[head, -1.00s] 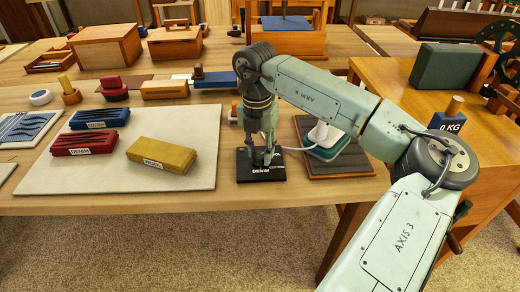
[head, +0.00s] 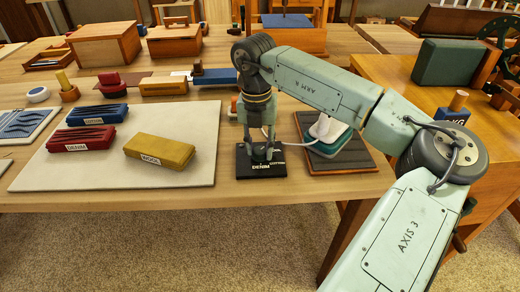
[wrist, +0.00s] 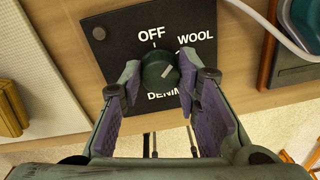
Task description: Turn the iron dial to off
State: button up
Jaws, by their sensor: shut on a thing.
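The iron dial is a dark round knob (wrist: 160,72) with a pale pointer line, on a black plate (wrist: 118,42). Labels OFF, WOOL and a partly hidden DENIM surround it. The pointer line slants up and right, toward WOOL rather than OFF. My gripper (wrist: 160,80) is shut on the dial, with one finger on each side. In the head view my gripper (head: 262,150) points down over the same plate (head: 247,172), and the knob is mostly hidden by the fingers. The white and green iron (head: 328,130) stands on a dark board to the right.
A pale cord (wrist: 275,35) runs from near the plate to the iron. A light board (head: 100,180) with yellow, red and blue labelled blocks lies left of the plate. The table's front edge is close to the plate. Wooden boxes stand farther back.

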aim_at(257, 151)
jog(key=n+b, duration=0.2)
jog(key=n, duration=0.2)
jog(key=shift+a+f+n, duration=0.1)
jog(key=shift+n, duration=0.2)
jog(key=shift+s+n+b, duration=0.1)
jog(key=shift+n+b, duration=0.55)
jog(key=shift+n, duration=1.65)
jog(key=o, duration=1.2)
jog(key=shift+c, duration=0.2)
notch_tip(257, 151, up, 12)
jog(key=shift+s+a, duration=0.2)
jog(key=shift+a, duration=0.05)
